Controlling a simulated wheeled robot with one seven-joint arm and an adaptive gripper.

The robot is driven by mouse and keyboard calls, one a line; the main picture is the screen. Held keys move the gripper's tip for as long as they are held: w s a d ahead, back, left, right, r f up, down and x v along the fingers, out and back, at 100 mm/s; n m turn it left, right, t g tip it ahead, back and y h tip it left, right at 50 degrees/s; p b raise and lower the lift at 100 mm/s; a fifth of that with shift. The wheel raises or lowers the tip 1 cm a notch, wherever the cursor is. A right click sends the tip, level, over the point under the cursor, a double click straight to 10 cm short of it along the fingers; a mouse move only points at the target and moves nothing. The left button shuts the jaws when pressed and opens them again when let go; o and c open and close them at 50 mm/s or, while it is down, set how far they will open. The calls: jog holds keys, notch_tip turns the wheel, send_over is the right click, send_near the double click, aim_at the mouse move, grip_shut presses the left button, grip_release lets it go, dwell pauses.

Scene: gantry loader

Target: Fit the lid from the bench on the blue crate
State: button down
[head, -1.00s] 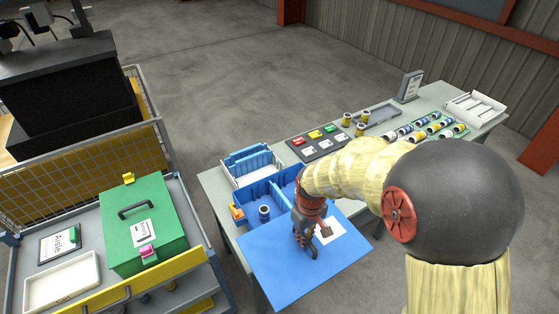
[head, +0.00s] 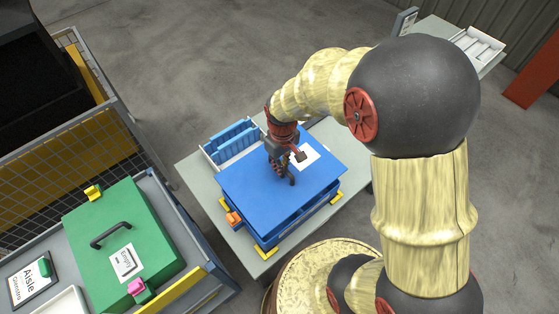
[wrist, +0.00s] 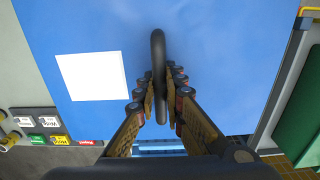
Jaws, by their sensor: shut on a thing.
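The lid (head: 240,187) is a flat blue panel with a white label and a dark loop handle (wrist: 158,50). My gripper (head: 287,180) is shut on the handle, and the wrist view shows its fingers (wrist: 161,80) on either side of it. The lid lies roughly level over the blue crate (head: 298,222) on the bench (head: 195,175), its edges about in line with the crate's. Whether it touches the rim all round, I cannot tell. The crate's inside is hidden. An orange latch (head: 233,218) shows at its left side, and yellow corner pieces (head: 265,252) at its foot.
A white and blue bin (head: 213,157) stands close behind the crate.

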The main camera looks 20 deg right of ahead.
jog(key=shift+f+b, duration=2.35)
jog(key=shift+f, duration=1.15)
jog(key=shift+s+p, duration=0.15)
jog(key=shift+p, duration=0.15)
jog(key=shift+f, duration=0.25)
jog(key=shift+f+b, duration=0.5)
jog(key=shift+f, duration=0.1)
jog(key=c, duration=1.9)
grip_release()
jog(key=shift+o, duration=0.5)
jog(key=shift+r, duration=0.1)
notch_tip(320, 180, up, 12)
jog(key=shift+f, duration=0.1)
